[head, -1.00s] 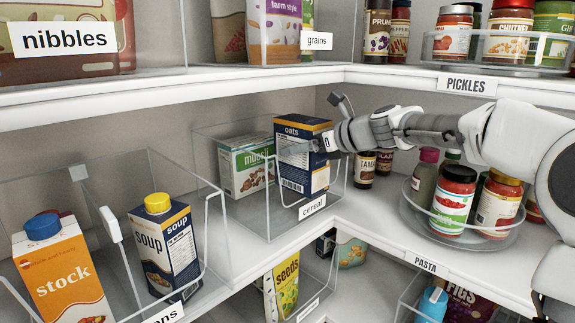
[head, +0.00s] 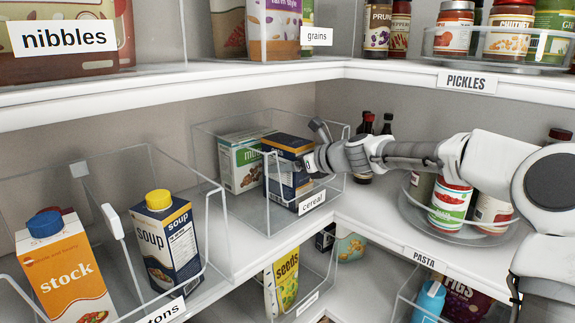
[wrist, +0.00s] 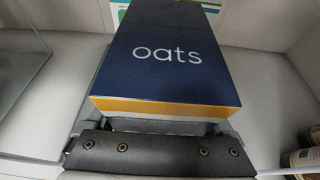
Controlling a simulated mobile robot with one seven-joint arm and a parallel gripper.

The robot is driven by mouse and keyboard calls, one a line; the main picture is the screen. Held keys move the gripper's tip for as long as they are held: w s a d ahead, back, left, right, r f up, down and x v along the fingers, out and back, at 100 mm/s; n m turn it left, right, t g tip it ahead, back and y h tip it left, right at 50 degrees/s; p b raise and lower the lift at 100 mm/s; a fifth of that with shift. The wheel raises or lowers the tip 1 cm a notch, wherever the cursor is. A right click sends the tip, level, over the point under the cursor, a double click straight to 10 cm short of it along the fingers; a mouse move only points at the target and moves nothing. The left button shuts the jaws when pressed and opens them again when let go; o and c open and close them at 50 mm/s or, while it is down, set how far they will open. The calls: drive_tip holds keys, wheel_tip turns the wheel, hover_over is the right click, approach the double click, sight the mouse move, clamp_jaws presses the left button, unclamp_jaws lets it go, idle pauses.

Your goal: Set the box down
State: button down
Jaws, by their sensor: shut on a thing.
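The oats box (head: 289,152), dark blue with a yellow-orange band, is inside the clear cereal bin (head: 268,214) in the head view. It stands in front of and to the right of the muesli box (head: 240,165). My gripper (head: 309,162) reaches in from the right and is shut on the oats box; its fingers are mostly hidden. In the wrist view the oats box (wrist: 168,55) fills the middle, with the gripper (wrist: 165,128) at its near side. I cannot tell whether its base touches the bin floor.
A clear bin to the left holds a soup carton (head: 165,245) and a stock carton (head: 64,268). A turntable with jars (head: 451,200) stands on the right under my arm. The upper shelf (head: 250,85) runs above. The front left of the cereal bin is free.

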unclamp_jaws()
drive_tip(key=shift+d, duration=0.1)
drive_tip(key=b+v, duration=0.1)
drive_tip(key=v, duration=1.1)
